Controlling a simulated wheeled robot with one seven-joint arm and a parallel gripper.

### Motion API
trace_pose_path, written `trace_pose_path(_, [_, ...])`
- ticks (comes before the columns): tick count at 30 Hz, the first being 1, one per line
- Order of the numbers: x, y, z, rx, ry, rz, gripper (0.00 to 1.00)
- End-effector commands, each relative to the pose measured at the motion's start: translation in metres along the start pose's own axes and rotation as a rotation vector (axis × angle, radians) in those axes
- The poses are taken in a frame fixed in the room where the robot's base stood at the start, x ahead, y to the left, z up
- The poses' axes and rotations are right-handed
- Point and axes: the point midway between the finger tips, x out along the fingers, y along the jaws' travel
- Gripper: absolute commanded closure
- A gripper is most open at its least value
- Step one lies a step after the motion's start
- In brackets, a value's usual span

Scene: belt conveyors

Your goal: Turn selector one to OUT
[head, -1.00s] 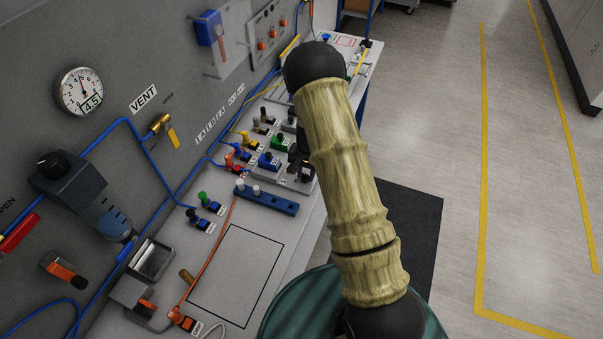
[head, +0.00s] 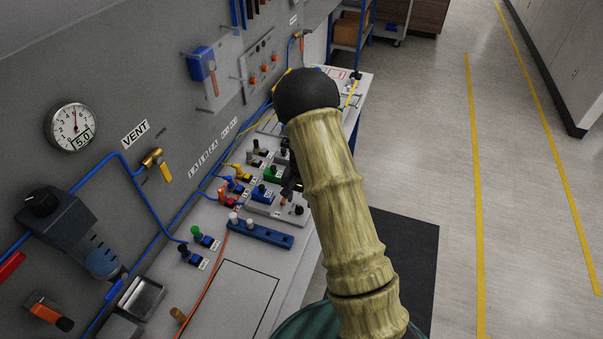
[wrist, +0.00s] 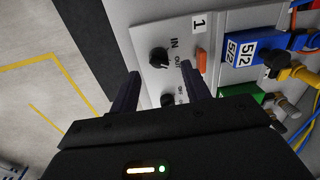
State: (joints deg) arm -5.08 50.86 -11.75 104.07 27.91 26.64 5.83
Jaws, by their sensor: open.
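Selector one is a round black knob (wrist: 159,58) on a light grey plate marked 1, with IN and OUT printed beside it, in the wrist view. Its pointer direction is too small to read surely. My gripper (wrist: 160,69) is open; its two dark fingers reach toward the plate, one on each side of the knob in the picture. I cannot tell whether they touch it. A second black knob (wrist: 167,100) shows between the fingers, nearer the palm. In the head view my gripper is a small dark shape, mostly hidden behind my arm, over the valve board (head: 262,208).
An orange piece (wrist: 201,61) sits on the plate beside the right finger. A blue 5/2 valve (wrist: 255,48) and a green valve (wrist: 238,103) with fittings stand right of it. A blue manifold (head: 262,233) lies on the bench.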

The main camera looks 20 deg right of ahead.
Motion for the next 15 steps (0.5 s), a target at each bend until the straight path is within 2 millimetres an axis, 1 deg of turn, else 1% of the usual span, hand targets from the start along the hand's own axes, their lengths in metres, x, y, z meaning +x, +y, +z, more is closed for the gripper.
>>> trace_pose_path(15, [-0.099, -0.002, -0.001, -0.003, 0.004, -0.003, 0.53])
